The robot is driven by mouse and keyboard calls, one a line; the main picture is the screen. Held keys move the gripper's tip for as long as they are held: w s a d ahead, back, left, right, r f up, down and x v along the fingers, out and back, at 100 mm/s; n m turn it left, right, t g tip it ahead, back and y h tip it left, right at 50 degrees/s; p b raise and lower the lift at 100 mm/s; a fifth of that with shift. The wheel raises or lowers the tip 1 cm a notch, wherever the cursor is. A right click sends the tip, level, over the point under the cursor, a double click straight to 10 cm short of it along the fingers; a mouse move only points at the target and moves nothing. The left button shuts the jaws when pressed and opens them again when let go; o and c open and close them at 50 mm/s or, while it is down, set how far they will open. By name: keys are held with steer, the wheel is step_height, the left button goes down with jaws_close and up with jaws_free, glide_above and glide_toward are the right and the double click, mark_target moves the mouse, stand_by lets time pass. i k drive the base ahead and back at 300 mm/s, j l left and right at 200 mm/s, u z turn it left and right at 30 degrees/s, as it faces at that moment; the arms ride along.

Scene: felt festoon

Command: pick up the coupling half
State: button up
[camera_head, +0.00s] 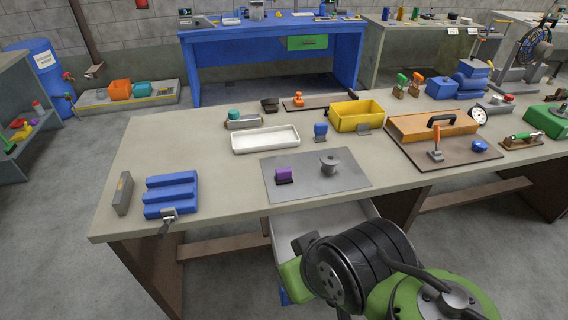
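A grey metal piece with a round flange and a short hub, which looks like the coupling half (329,166), stands on the right part of a grey mat (345,184) on the near workbench. A small purple block on a dark base (284,175) stands to its left on the same mat, apart from it. My green and black arm fills the bottom centre and right, in front of the bench. I cannot make out my gripper's fingers; the arm links seem to hide them. Nothing touches the coupling half.
A white tray (265,146), a blue block on a stand (320,130) and a yellow bin (381,117) stand behind the mat. A blue stepped block (171,200) is at the left. An open drawer (290,218) juts from the bench front.

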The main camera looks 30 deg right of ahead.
mark_target(329, 161)
steer(key=k+l+z, duration=0.1)
steer(key=z, duration=0.4)
steer(key=k+l+z, duration=0.2)
steer(key=z, duration=0.25)
steer(key=k, duration=0.05)
